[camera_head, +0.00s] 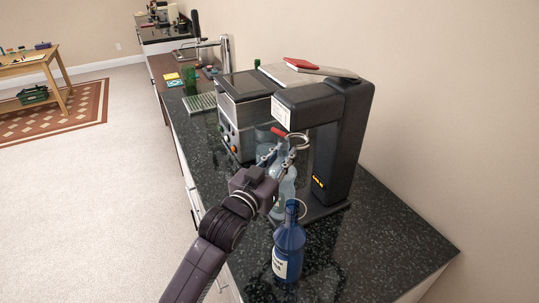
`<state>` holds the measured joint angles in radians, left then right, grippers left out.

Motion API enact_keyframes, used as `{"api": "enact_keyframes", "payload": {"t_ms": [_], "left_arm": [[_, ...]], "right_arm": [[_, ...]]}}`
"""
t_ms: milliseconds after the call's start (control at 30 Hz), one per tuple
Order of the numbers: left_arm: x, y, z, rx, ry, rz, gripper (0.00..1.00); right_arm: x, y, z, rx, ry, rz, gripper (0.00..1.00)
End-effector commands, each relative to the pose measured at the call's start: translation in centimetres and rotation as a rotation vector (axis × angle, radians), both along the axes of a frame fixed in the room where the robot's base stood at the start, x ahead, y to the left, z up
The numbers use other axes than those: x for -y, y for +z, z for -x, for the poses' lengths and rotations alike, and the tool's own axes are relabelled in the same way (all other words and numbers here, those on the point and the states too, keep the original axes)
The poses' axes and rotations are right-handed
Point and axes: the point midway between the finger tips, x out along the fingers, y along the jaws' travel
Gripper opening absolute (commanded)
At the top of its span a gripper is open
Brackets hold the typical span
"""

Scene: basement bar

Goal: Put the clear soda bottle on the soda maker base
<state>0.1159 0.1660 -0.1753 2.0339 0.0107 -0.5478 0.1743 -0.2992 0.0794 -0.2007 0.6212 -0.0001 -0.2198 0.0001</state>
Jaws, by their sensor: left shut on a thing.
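The clear soda bottle (288,189) is upright or nearly so, just left of the black soda maker (347,140). My left gripper (281,160) is shut on the bottle's upper part, and its fingers and wrist hide some of it. The bottle's top is close to the metal ring under the soda maker's head. The soda maker base (326,211) is a dark plate at the foot of the column. The bottle's bottom is near the base's left edge; I cannot tell whether it touches. My right gripper is not in view.
A blue labelled bottle (288,250) stands on the dark counter (385,235) in front of the base. A silver coffee machine (243,105) stands behind the soda maker. The counter's front right is clear.

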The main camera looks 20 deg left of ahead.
Motion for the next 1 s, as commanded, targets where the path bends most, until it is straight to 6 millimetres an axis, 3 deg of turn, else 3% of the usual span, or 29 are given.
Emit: {"api": "enact_keyframes", "payload": {"t_ms": [500, 1000], "left_arm": [[2.9, 0.7, -2.9, 0.012, -0.001, 0.002, 0.00], [2.8, 0.0, -2.8, 0.013, 0.000, 0.001, 0.00]], "right_arm": [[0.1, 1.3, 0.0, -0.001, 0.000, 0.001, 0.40], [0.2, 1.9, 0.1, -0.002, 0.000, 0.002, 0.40]]}}
